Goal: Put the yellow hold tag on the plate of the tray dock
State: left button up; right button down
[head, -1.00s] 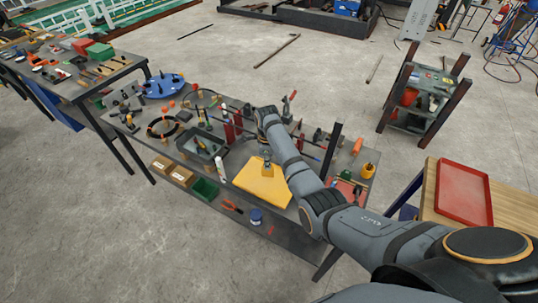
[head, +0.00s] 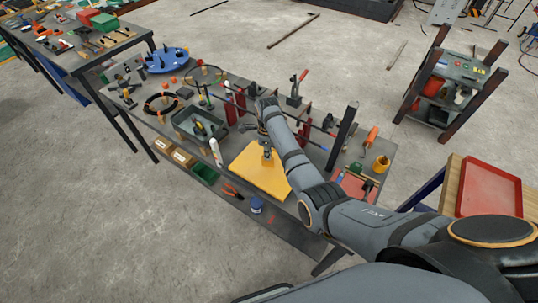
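My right gripper (head: 266,153) points down at a flat yellow-orange board (head: 258,175) on the near edge of the grey workbench. Its fingers are very small here, and I cannot tell whether they are open or shut, or touch the board. I cannot pick out a hold tag for certain. Small red, green and yellow patches (head: 481,71) lie on the top of the dark rack at the right. No tray dock plate can be told for sure. A red tray (head: 491,189) lies on the wooden table at the right. My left gripper is not in view.
The workbench (head: 325,240) is crowded: a dark bin (head: 200,125), a blue round stand (head: 167,60), a white bottle (head: 216,152) and a dark upright post (head: 342,137). A yellow cup (head: 381,164) stands right of the post. Open floor lies between bench and rack (head: 448,82).

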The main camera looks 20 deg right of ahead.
jog(key=shift+s+a+r, duration=0.1)
jog(key=shift+s+a, duration=0.05)
jog(key=shift+a, duration=0.05)
jog(key=shift+a+f, duration=0.25)
jog(key=c, duration=1.8)
grip_release()
jog(key=shift+d, duration=0.1)
jog(key=shift+o, duration=0.9)
jog(key=shift+d, duration=0.1)
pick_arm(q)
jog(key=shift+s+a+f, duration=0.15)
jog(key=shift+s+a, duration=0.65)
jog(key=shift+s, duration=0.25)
pick_arm(e)
jog(key=shift+o, duration=0.5)
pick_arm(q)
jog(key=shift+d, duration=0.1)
pick_arm(e)
jog(key=shift+r, duration=0.1)
